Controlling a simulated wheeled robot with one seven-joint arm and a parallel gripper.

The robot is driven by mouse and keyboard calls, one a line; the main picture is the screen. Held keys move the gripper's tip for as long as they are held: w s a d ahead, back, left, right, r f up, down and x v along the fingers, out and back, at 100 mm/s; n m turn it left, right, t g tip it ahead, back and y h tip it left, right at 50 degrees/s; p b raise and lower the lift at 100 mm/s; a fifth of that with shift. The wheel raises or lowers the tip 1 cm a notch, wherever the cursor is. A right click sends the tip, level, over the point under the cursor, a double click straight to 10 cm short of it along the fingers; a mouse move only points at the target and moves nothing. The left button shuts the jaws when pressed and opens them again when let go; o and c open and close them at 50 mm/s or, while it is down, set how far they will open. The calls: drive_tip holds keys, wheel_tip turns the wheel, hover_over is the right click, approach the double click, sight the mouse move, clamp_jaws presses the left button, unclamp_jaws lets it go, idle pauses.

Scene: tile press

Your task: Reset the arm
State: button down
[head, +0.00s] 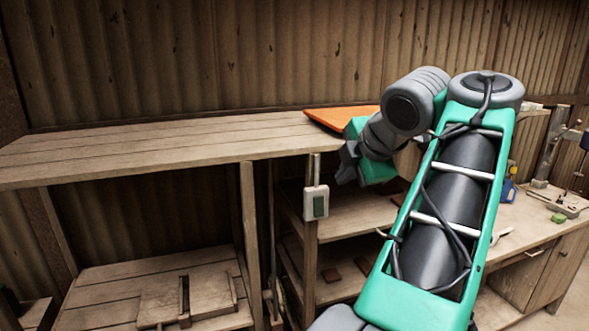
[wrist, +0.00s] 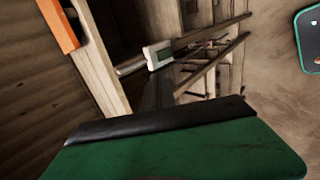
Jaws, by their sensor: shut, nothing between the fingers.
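My gripper (head: 347,163) is shut and empty at the end of my green and grey arm. In the wrist view my gripper's green body and dark finger edge (wrist: 162,118) fill the bottom. The switch box (wrist: 158,55) appears beyond it, apart from it.
A long wooden bench (head: 150,148) runs along the corrugated wall, its left top bare. An orange board (head: 335,116) lies on it behind my gripper. Open shelves (head: 355,217) are below. A lower bench with tools (head: 540,225) stands at the right.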

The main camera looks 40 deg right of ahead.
drive_tip(key=w+a+f+m+y, duration=0.2)
drive_tip(key=w+a+f+m, duration=0.3)
drive_tip(key=a, duration=0.4)
drive_tip(key=w+a+f+m+y, duration=0.1)
drive_tip(key=w+a+f+m, duration=0.15)
drive_tip(key=a+f, duration=0.6)
drive_tip(key=s+a+f+m+g, duration=0.2)
drive_tip(key=s+a+f+m, duration=0.1)
drive_tip(key=a+f, duration=0.3)
drive_tip(key=s+a+f+m+g, duration=0.2)
drive_tip(key=s+a+f+m, duration=0.2)
drive_tip(key=f, duration=0.5)
drive_tip(key=shift+s+a+f, duration=0.4)
drive_tip(key=shift+s+a, duration=0.55)
drive_tip(key=shift+a, duration=0.25)
